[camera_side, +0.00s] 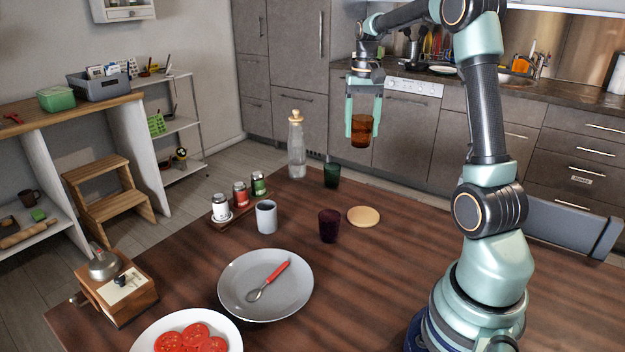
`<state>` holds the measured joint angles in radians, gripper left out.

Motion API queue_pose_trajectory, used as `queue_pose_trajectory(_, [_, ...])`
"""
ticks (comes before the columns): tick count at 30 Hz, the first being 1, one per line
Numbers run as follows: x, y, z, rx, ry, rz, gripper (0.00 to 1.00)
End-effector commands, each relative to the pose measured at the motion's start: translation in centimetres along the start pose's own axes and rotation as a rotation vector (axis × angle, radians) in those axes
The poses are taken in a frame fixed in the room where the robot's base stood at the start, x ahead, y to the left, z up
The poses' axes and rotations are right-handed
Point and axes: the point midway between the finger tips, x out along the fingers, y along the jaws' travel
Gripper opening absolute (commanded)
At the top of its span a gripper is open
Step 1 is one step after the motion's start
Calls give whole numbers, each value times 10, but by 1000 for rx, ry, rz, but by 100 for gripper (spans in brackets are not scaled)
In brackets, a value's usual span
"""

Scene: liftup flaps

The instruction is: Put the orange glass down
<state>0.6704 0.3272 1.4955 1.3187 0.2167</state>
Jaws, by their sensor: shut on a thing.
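The orange glass (361,133) is a small amber see-through tumbler, held upright. My gripper (362,120) is shut on it, with one finger on each side. The glass hangs in the air well above the brown wooden table (390,290), with the grey kitchen cabinets behind it. Nothing but air shows directly under it in this view. How far it is from the table's back edge cannot be told exactly.
A round tan coaster (363,216) lies on the table beside a dark purple glass (329,226). The table's right part is clear.

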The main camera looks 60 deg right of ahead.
Motion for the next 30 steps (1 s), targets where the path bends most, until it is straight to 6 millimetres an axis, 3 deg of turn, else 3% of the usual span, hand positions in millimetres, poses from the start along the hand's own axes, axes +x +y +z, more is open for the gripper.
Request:
queue_pose_trajectory(3, [-1,16,9,-33,2,0,3])
queue_pose_trajectory(8, [11,22,14,-55,-2,0,3])
queue_pose_trajectory(24, [131,22,15,-54,-6,1,3])
queue_pose_trajectory(30, [155,21,13,-54,-1,0,3])
